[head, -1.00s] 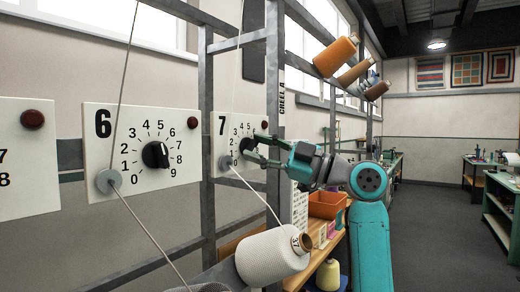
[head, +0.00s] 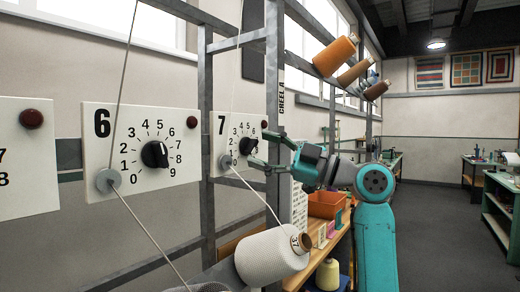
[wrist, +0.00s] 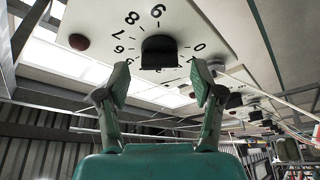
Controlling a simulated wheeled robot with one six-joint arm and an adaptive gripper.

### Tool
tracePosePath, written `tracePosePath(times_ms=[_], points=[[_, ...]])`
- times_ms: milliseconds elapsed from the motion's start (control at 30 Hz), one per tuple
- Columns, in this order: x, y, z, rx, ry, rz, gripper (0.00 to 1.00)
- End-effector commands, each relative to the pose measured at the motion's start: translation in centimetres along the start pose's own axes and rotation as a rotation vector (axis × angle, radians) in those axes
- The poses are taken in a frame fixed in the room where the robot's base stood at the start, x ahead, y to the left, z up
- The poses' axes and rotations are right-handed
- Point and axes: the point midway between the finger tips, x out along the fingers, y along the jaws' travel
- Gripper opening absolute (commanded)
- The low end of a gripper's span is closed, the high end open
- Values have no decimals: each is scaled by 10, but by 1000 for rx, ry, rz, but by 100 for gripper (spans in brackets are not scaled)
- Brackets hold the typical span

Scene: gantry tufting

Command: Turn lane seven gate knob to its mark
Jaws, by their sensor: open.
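The lane seven panel (head: 237,128) is white, marked 7, with a ring of digits around a black knob (head: 248,146). In the head view the knob's bar looks tilted up to the right; I cannot read its exact digit. My gripper (head: 258,148) is open just right of the knob, its fingers pointing at the panel. In the wrist view the knob (wrist: 158,52) lies beyond and between the two parted fingertips (wrist: 160,68), apart from them. I cannot make out a separate target mark.
The lane six panel (head: 143,150) with its own knob is to the left. A grey eyelet (head: 224,162) with yarn sits at lane seven's lower left. Metal uprights (head: 275,90) flank the panel. The aisle (head: 430,220) at right is clear.

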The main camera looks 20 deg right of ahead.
Motion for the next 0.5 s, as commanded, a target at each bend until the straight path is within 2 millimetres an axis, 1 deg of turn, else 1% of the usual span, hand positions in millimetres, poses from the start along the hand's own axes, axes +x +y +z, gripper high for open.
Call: tracePosePath(times_ms=[33, 300, 400, 500], points=[[-9, 1, 1, 0, -3, 2, 67], [-63, 1, 1, -1, -3, 3, 67], [-80, 0, 1, 0, -3, 2, 67], [-93, 0, 1, 0, -2, 1, 67]])
